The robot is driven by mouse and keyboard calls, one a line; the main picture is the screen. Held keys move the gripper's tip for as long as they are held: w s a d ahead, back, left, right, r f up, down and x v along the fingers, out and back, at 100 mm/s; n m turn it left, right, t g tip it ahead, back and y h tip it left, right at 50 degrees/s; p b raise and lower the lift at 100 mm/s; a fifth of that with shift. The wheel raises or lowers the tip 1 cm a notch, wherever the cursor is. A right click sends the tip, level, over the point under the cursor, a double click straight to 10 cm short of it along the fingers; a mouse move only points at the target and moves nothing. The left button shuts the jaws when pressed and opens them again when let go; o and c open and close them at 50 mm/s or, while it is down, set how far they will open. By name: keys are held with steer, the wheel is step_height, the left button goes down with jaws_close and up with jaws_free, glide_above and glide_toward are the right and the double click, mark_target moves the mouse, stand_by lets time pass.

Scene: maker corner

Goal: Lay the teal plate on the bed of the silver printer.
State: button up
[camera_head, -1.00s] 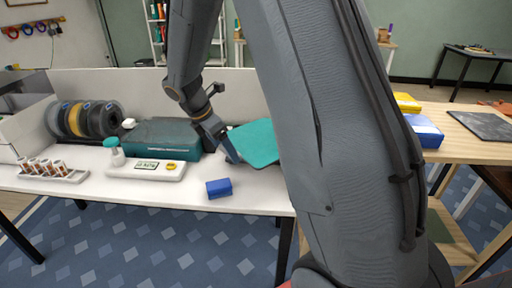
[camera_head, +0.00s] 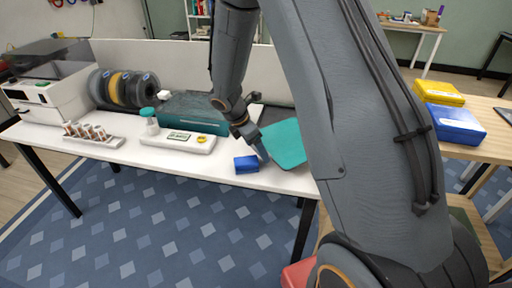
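The teal plate (camera_head: 284,143) is a flat sheet with rounded corners over the front edge of the white table. My gripper (camera_head: 262,154) is at its left edge and appears shut on it. The fingertips are small in the picture, and my own arm hides the plate's right end. No machine that is clearly a silver printer shows. A pale machine with a dark lid (camera_head: 42,94) stands at the table's left end; I cannot tell whether it is a printer.
A blue block (camera_head: 246,165) lies close to my gripper. A white scale (camera_head: 178,143), a teal case (camera_head: 192,112) and several spools (camera_head: 123,88) stand on the table. Yellow (camera_head: 439,92) and blue boxes (camera_head: 450,124) lie on the wooden table at right.

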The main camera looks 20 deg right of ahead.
steer(key=o, duration=1.3)
